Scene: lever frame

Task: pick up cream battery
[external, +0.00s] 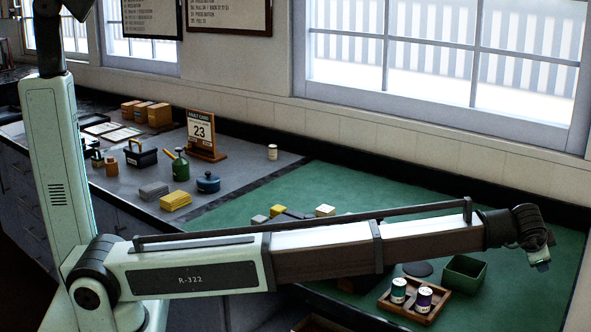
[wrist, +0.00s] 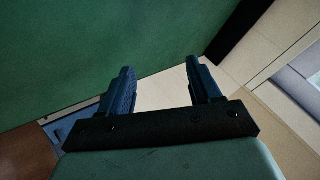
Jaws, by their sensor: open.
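A small cream cylinder (external: 272,152), which looks like the cream battery, stands upright on the grey counter at the back, near the edge of the green mat. It has a darker band and is too small to read. My gripper (external: 543,265) hangs at the far right end of the arm in the external view, far from the cylinder. In the wrist view my gripper (wrist: 160,78) is open, with nothing between its two fingers. No battery shows in the wrist view.
Several blocks, including a cream one (external: 325,210), lie behind my arm.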

